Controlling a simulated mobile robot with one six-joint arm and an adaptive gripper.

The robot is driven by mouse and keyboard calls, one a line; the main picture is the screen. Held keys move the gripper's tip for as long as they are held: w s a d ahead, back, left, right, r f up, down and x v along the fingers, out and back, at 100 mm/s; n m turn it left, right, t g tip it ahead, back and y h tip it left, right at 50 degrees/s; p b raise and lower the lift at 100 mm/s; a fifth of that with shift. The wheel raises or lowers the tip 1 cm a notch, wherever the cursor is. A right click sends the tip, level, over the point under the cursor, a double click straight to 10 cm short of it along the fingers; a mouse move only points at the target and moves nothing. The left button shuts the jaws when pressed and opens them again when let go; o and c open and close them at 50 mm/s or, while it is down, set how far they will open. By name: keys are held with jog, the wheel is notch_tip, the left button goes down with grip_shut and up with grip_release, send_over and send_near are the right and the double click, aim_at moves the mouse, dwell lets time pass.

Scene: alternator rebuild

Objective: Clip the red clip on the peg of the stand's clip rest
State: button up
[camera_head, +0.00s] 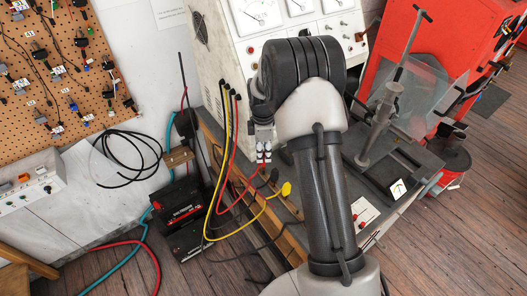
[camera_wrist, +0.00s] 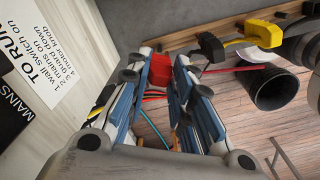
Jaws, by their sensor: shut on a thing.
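The red clip (camera_wrist: 160,70) is held between the fingertips of my gripper (camera_wrist: 161,80) in the wrist view. In the head view, my gripper (camera_head: 263,155) points down beside the wooden front edge of the stand (camera_head: 290,232). A bit of red with a red cable (camera_head: 236,205) shows just below its fingers there. A yellow clip (camera_head: 286,189) sits at this wooden edge. In the wrist view, the yellow clip (camera_wrist: 263,33) and a black clip (camera_wrist: 210,46) sit along a wooden rail (camera_wrist: 185,39). I cannot make out a bare peg.
The tall panel cabinet (camera_head: 215,65) stands close behind my gripper. Yellow, red and black cables hang from it in loops. A battery (camera_head: 180,208) is on the floor to the left. A vise-like column (camera_head: 378,130) stands on the stand's top at right.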

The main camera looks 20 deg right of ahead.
jog(key=shift+f, duration=0.15)
jog(key=shift+f+b, duration=0.7)
jog(key=shift+f, duration=0.35)
jog(key=o, duration=0.8)
jog(key=shift+o, duration=0.2)
notch_tip(320, 180, up, 9)
jog(key=p, duration=0.6)
jog(key=shift+f, duration=0.25)
